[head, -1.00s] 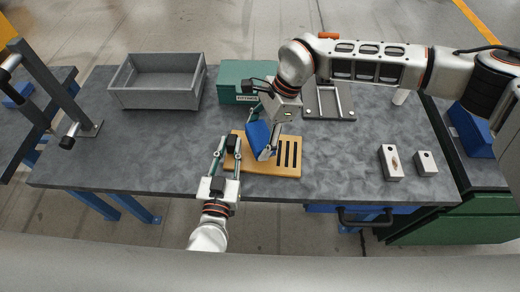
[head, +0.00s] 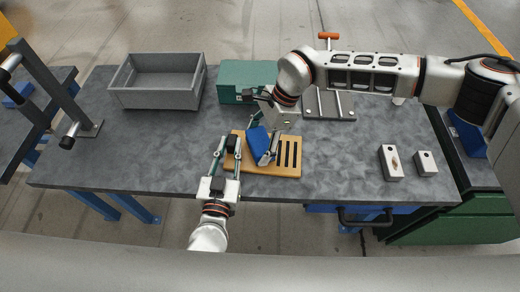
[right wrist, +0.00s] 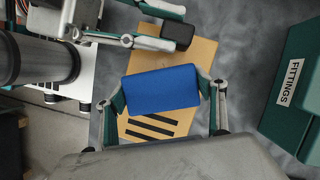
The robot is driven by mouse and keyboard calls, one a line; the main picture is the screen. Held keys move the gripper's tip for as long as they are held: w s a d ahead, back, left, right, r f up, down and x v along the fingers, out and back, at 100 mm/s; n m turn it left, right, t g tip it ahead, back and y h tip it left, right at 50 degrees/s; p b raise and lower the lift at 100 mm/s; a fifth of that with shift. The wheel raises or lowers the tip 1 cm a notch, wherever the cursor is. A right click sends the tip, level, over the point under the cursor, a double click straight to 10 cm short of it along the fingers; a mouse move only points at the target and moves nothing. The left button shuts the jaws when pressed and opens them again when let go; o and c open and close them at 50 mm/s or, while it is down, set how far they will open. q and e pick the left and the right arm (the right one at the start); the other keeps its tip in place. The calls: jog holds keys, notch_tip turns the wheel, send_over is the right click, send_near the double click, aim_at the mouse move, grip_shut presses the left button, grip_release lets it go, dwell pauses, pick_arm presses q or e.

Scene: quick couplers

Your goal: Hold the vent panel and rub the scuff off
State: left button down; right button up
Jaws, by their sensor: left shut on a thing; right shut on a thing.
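The vent panel (head: 262,171) is a flat orange-tan plate with several dark slots at its right side, lying on the grey workbench. My right gripper (head: 263,136) is shut on a blue block-like pad (head: 257,144). In the right wrist view the pad (right wrist: 162,90) sits between both fingers, over the panel's middle beside the slots. I cannot tell whether it touches the panel. No scuff shows clearly; the pad hides part of the panel.
A grey open bin (head: 157,95) stands at the back left. A green FITTINGS box (head: 240,78) is behind the panel, and a grey plate fixture (head: 328,105) is to its right. Two light blocks (head: 391,163) (head: 426,163) stand at the right. The bench's front left is clear.

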pick_arm(q)
jog(key=shift+s+f, duration=0.1)
jog(key=shift+f, duration=0.1)
pick_arm(e)
jog(key=shift+f, duration=0.35)
dwell(0.7)
jog(key=shift+s+a+r, duration=0.1)
jog(key=shift+s+a, duration=0.1)
jog(key=shift+a, duration=0.3)
jog(key=shift+s+a+r, duration=0.1)
jog(key=shift+s+a, duration=0.1)
jog(key=shift+a, duration=0.25)
jog(key=shift+d+f, duration=0.1)
jog(key=shift+s+d, duration=0.1)
jog(key=shift+d, duration=0.15)
jog(key=shift+s+d+r, duration=0.2)
jog(key=shift+s+d, duration=0.3)
jog(key=shift+d, duration=0.1)
jog(key=shift+f, duration=0.2)
